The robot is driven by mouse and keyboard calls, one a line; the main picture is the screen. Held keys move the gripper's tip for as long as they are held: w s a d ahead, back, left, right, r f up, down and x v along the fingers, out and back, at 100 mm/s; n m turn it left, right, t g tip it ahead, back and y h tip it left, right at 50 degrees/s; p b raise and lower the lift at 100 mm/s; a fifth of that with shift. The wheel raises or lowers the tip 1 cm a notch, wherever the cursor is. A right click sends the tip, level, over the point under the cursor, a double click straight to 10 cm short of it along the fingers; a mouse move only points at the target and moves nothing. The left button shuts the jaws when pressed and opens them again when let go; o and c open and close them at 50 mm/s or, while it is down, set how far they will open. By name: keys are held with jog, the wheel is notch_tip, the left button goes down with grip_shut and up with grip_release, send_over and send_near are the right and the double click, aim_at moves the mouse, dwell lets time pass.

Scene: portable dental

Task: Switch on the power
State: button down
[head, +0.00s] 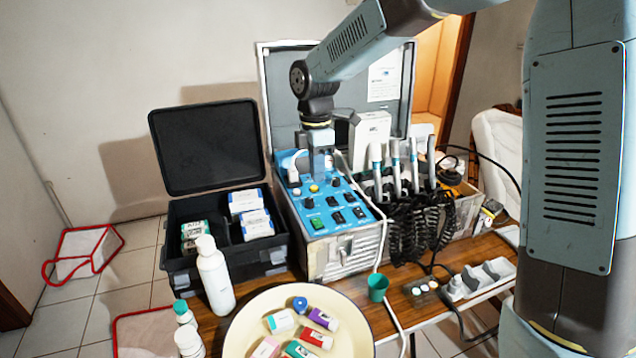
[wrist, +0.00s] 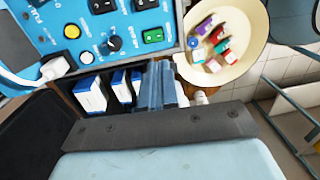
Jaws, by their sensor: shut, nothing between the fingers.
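The dental unit's blue control panel (head: 335,205) sits in an open case on the table, and part of it shows at the upper left of the wrist view (wrist: 85,42). A green rocker switch (head: 318,223) is at the panel's front left corner; it also shows in the wrist view (wrist: 153,36). I cannot read whether it is on or off. Black rocker switches (head: 338,217) stand beside it. My gripper (head: 320,170) points down over the back part of the panel, apart from the green switch. Its fingers (wrist: 160,85) are shut and empty.
A black open box (head: 222,235) with small cartons stands left of the unit. Dental handpieces (head: 395,165) with black coiled cords stand right of the panel. A green cup (head: 377,287) is near.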

aim_at(319, 224)
jog(key=f, duration=1.2)
jog(key=shift+s+d+f, duration=0.2)
jog(key=shift+s, duration=0.2)
jog(key=shift+s+f, duration=0.1)
jog(key=shift+f, duration=0.05)
jog(key=shift+w+a+r, duration=0.25)
jog(key=shift+w+a, duration=0.1)
jog(key=shift+w, duration=0.4)
jog(key=shift+r, duration=0.1)
notch_tip(319, 224, up, 14)
jog(key=w, duration=0.1)
jog(key=shift+a, duration=0.2)
dwell(0.3)
